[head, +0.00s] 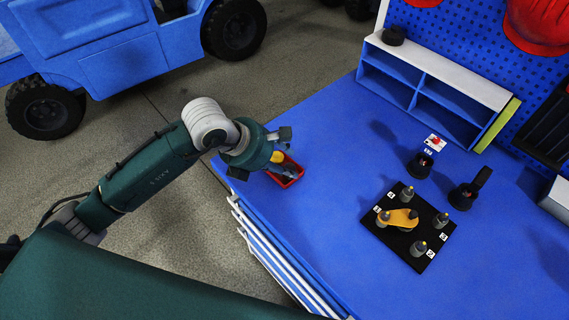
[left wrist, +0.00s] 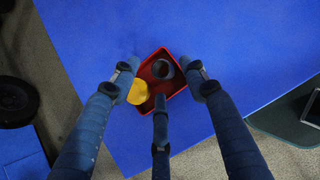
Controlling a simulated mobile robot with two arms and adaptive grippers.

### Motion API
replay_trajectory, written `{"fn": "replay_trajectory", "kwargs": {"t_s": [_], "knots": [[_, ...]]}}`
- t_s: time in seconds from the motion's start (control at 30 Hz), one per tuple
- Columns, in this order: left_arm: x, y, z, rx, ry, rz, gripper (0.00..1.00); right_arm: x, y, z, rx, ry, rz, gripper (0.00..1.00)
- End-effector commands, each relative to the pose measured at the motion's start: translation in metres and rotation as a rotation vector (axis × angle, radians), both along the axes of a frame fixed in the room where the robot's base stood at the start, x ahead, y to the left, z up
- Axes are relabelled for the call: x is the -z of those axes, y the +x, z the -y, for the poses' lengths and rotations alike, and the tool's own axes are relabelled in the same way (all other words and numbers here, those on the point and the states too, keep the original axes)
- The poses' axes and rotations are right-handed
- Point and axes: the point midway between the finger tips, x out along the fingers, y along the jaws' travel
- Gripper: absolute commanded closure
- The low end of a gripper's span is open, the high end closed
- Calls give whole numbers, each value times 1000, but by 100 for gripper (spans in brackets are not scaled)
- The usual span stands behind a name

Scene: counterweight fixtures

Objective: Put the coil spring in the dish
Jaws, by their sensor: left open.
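The small red dish (head: 298,181) is on the blue bench near its left edge, partly hidden by my left gripper (head: 268,158). In the left wrist view the dish (left wrist: 181,87) is below my left gripper (left wrist: 161,84), whose fingers are spread around it. A grey round piece with a dark middle (left wrist: 162,69) is inside the dish. It may be the coil spring, but no coils can be made out. A yellow piece (left wrist: 138,92) shows at the dish's left side; whether it lies inside or over the rim is unclear. My left gripper is open and holds nothing visible.
A black plate (head: 414,255) bears several grey pegs and a yellow-orange link (head: 398,218). Two black holders (head: 420,166) (head: 463,196) stand behind it. A blue shelf with a white top (head: 440,72) is at the back. The bench between dish and plate is clear.

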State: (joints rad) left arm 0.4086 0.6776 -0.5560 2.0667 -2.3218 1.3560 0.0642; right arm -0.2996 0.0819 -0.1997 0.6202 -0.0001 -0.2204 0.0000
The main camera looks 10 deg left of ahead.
Motion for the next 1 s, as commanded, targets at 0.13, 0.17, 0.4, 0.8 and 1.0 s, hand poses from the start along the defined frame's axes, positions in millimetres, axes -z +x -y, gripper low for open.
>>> {"fn": "replay_trajectory", "kwargs": {"t_s": [0.13,0.17,0.4,0.8,1.0], "knots": [[-25,-12,-13,1,3,6,55,5,0,0,0,0,0,62],[-30,-14,-15,0,3,5,55,6,0,0,1,0,0,62],[-70,-35,-33,0,4,5,55,11,0,0,1,0,0,62],[-88,-45,-40,0,2,-1,55,12,0,-2,2,3,0,62],[-88,-45,-40,1,1,0,55,12,0,-3,2,4,0,62]]}}
